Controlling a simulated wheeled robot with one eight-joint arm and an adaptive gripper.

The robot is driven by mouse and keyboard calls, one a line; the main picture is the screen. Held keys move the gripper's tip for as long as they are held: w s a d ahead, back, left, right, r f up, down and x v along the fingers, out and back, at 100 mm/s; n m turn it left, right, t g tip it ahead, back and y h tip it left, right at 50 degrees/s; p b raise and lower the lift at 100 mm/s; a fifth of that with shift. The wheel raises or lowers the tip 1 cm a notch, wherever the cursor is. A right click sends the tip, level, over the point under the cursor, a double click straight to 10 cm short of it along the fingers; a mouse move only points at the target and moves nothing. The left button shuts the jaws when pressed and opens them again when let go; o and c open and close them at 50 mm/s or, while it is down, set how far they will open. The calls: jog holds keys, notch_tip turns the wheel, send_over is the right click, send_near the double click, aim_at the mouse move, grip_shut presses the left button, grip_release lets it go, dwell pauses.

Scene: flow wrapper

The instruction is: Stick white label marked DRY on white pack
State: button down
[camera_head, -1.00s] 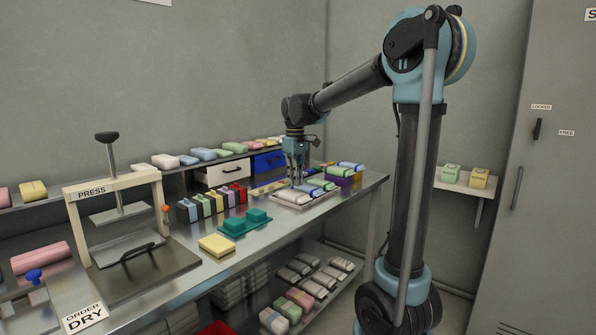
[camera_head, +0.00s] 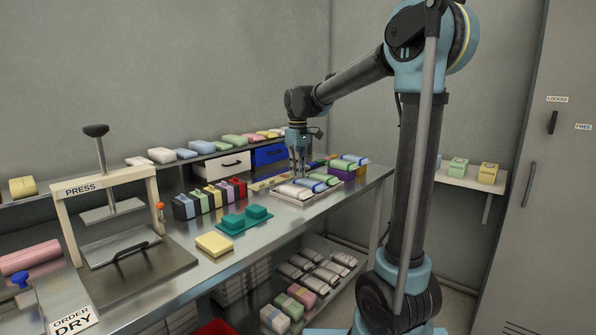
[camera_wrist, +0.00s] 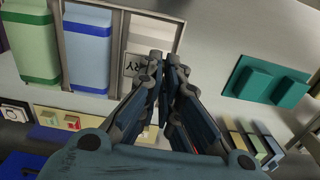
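My gripper (camera_head: 299,173) points down over the packs at the far end of the bench. In the wrist view its fingers (camera_wrist: 166,72) are together, and the white label (camera_wrist: 131,67) shows at their left side, with part of its dark lettering readable as RY. The fingers seem shut on the label; they hide the rest of it. The label lies over the near end of the white pack (camera_wrist: 153,28). I cannot tell whether it touches the pack. The white pack is in a tray beside a blue pack (camera_wrist: 88,45) and a green pack (camera_wrist: 32,42).
A teal two-block fixture (camera_head: 244,220), a row of coloured small blocks (camera_head: 210,198) and a yellow block (camera_head: 214,244) stand nearer along the bench. A press (camera_head: 120,228) and an ORDER DRY sign (camera_head: 73,322) are at the left. Drawers (camera_head: 222,167) stand behind.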

aim_at(298, 191)
jog(key=shift+f, duration=2.5)
jog(key=shift+f, duration=0.15)
jog(key=c, duration=1.7)
grip_release()
notch_tip(298, 191, up, 12)
jog(key=shift+f, duration=0.1)
jog(key=s+d+f+m+t, duration=0.1)
jog(key=s+d+f+m, duration=0.3)
jog(key=s+d+f, duration=0.5)
jog(key=s+d+f+m+t, duration=0.1)
jog(key=s+d+f+m, duration=0.3)
jog(key=s+d, duration=0.75)
jog(key=s+f, duration=0.3)
jog(key=s+d+f+m, duration=0.1)
jog(key=s+f, duration=0.2)
jog(key=f, duration=0.1)
jog(key=s+d+f+m, duration=0.1)
jog(key=s+f, duration=0.3)
jog(key=shift+f, duration=0.25)
